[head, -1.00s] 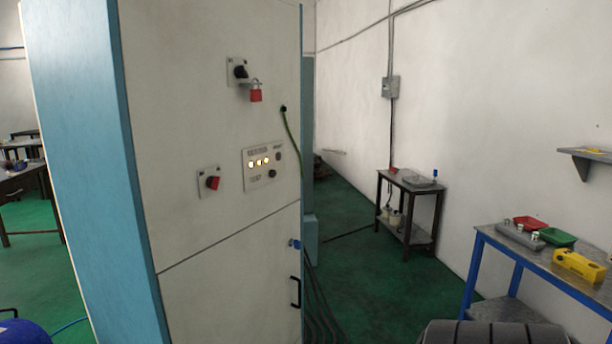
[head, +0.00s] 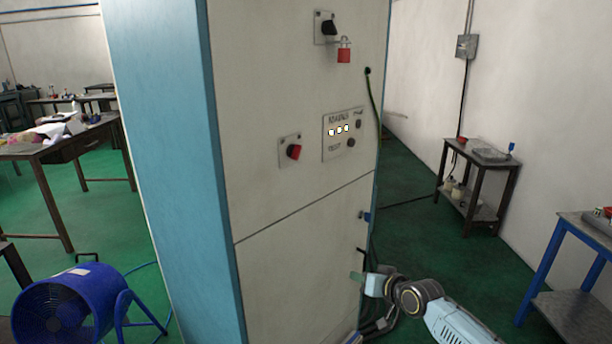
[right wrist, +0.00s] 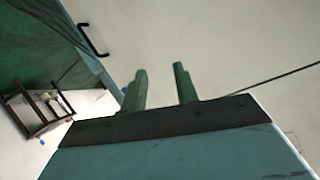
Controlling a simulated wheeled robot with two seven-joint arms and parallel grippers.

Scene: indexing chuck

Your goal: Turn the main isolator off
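On the cabinet's pale front is a red rotary switch (head: 293,151) on a grey plate. Higher up is a black rotary switch (head: 328,28) with a red padlock (head: 344,55) hanging at its lower right. I cannot read a label saying which one is the main isolator. My right gripper (head: 356,277) is in front of the lower right of the cabinet, well below both switches. In the right wrist view its two green fingers (right wrist: 161,84) stand apart with nothing between them. My left gripper is not in view.
A small panel (head: 343,133) with lit indicators is right of the red switch. A green cable (head: 374,100) runs down the cabinet's right edge. A blue fan (head: 70,303) stands at lower left. A dark side table (head: 476,178) and a blue-legged bench (head: 560,268) are at right.

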